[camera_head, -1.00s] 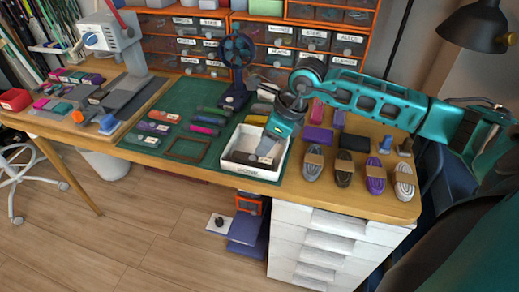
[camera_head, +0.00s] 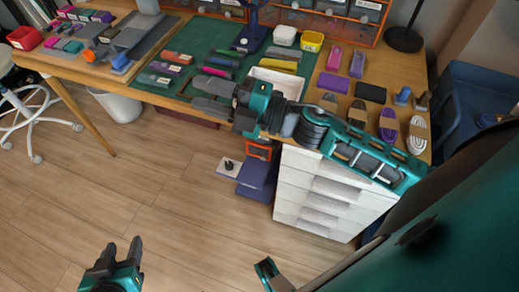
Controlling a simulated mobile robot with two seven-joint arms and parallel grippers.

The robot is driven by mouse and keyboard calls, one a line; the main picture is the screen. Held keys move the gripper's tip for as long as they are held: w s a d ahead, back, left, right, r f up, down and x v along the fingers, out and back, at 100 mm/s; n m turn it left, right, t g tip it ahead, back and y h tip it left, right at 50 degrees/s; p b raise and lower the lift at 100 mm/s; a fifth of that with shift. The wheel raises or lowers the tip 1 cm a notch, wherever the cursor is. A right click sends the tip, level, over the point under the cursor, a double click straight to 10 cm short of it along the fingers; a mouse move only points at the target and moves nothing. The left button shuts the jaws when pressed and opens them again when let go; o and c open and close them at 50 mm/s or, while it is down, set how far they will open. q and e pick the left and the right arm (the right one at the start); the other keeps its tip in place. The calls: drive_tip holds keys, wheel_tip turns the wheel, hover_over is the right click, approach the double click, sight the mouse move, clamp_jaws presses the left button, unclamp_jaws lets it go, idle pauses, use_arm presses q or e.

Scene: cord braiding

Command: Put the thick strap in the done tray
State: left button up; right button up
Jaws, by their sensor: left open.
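The white tray (camera_head: 291,78) sits on the front right of the green mat, and my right arm covers its front. Its contents are mostly hidden, so I cannot tell whether the thick strap lies in it. My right gripper (camera_head: 196,92) is over the mat's front edge, left of the tray, its fingers apart, pointing left, with nothing seen between them. My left gripper (camera_head: 122,249) is open and empty, low over the floor at the bottom left, far from the tray.
Short colored straps, such as an orange one (camera_head: 178,57), lie on the green mat (camera_head: 203,36). Wound cord bundles, such as a purple one (camera_head: 389,125), lie at the right. White drawers (camera_head: 300,185) stand below. A white stool (camera_head: 38,100) is at left.

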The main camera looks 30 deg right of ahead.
drive_tip(key=s+d+f+m+g+h, duration=0.1)
drive_tip(key=s+f+m+h, duration=0.4)
drive_tip(key=f+m, duration=0.5)
drive_tip(key=s+d+f+m+g+h, duration=0.2)
drive_tip(key=s+f+m+h, duration=0.3)
drive_tip(key=f+m, duration=0.6)
drive_tip(key=shift+d+m+h, duration=0.4)
drive_tip(key=shift+d+h, duration=0.3)
drive_tip(key=shift+s+r, duration=0.1)
drive_tip(key=shift+r, duration=0.05)
